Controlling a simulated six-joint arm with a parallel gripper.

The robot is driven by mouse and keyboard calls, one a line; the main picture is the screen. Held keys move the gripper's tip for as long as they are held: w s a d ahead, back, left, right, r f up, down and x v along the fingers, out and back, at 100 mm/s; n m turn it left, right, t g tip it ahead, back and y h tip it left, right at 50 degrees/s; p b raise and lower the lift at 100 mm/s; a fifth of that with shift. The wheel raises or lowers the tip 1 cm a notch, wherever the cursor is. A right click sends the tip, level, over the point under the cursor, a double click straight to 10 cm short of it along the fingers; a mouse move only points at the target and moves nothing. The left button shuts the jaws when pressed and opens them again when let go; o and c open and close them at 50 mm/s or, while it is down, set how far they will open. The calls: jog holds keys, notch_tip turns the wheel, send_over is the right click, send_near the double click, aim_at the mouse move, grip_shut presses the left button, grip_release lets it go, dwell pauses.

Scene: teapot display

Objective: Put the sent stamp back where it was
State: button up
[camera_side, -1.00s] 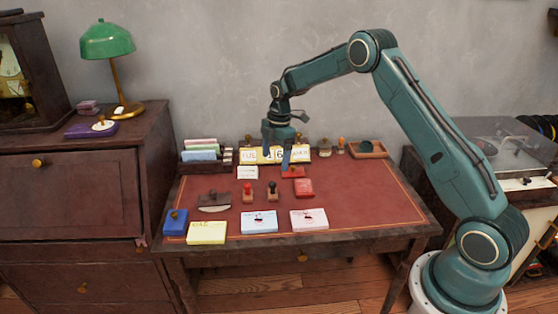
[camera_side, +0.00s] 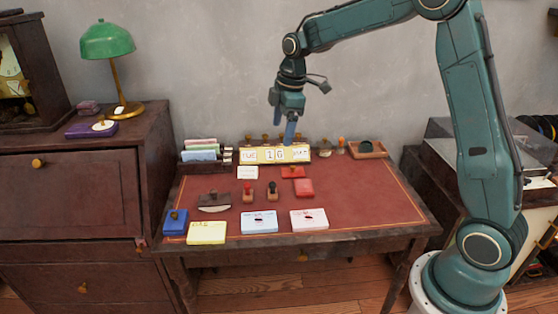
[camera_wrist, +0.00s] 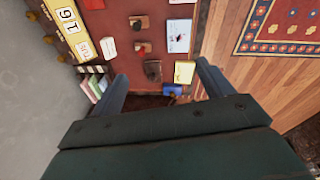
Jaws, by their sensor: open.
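Two small wooden stamps stand on the red desk top: one with a red handle (camera_side: 248,192) and one with a dark handle (camera_side: 272,191). They also show in the wrist view, the red-handled one (camera_wrist: 142,47) and the dark one (camera_wrist: 138,22). Two more stamp-like handles, a dark one (camera_side: 325,148) and an orange-brown one (camera_side: 341,145), stand at the back. No label tells me which is the sent stamp. My gripper (camera_side: 281,133) is open and empty, in the air above the date display (camera_side: 275,154). Its spread fingers show in the wrist view (camera_wrist: 161,71).
Red pads (camera_side: 293,172) (camera_side: 304,188) lie right of centre. A rocker blotter (camera_side: 214,201), blue box (camera_side: 175,222), yellow envelope (camera_side: 206,233) and two cards (camera_side: 259,222) (camera_side: 309,219) lie at left and front. A wooden tray (camera_side: 367,149) is back right. The desk's right side is clear.

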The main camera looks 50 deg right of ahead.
jog(key=s+a+r+m+t, duration=0.1)
jog(key=s+a+r+m, duration=0.2)
jog(key=s+r, duration=0.35)
jog(key=s+a+m+t, duration=0.1)
jog(key=s+m, duration=0.3)
jog(key=s, duration=0.8)
jog(key=s+a+r+m+t, duration=0.1)
jog(key=s+a+m+t, duration=0.1)
jog(key=s, duration=1)
jog(key=shift+a+r+m+h, duration=0.3)
jog(key=shift+a+m, duration=0.45)
jog(key=shift+m, duration=0.35)
